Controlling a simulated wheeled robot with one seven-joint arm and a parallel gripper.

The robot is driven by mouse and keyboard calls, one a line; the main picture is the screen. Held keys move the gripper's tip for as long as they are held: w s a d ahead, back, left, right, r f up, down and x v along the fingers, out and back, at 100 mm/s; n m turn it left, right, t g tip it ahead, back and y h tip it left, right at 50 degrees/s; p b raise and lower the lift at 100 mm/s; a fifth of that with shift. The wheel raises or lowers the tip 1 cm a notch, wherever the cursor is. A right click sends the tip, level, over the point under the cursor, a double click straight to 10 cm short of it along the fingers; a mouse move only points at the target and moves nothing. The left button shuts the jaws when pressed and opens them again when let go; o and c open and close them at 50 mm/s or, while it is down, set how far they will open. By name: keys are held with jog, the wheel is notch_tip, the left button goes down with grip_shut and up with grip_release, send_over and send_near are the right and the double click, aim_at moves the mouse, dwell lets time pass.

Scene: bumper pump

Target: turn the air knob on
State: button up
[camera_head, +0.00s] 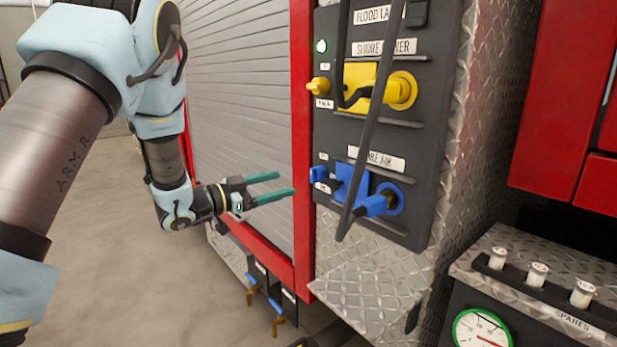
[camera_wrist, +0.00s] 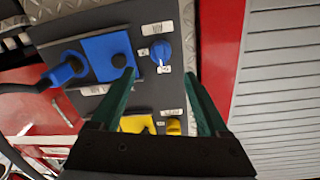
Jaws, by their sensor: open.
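The air knob is a small blue knob (camera_head: 319,174) at the left edge of the dark panel, beside the partly covered SHORE AIR label. In the wrist view the blue knob (camera_wrist: 161,52) shows between and just beyond the fingertips, with small white labels around it. My gripper (camera_head: 286,184) is open, its two green fingers pointing at the panel. In the head view the tips end just left of the knob, apparently short of it. In the wrist view my gripper (camera_wrist: 158,73) has nothing between its fingers.
A blue socket with a plug (camera_head: 378,204) sits right of the knob; a dark cable hangs across the panel. Above are a yellow knob (camera_head: 318,86) and yellow plug (camera_head: 400,90). A red frame (camera_head: 302,140) and grey shutter (camera_head: 240,110) lie left. Lower right is a gauge (camera_head: 482,329).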

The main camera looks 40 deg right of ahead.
aim_at(311, 176)
jog(key=d+p, duration=0.1)
jog(key=d, duration=0.5)
jog(key=s+d+p, duration=0.1)
jog(key=d, duration=0.2)
jog(key=shift+d+p, duration=0.3)
grip_shut()
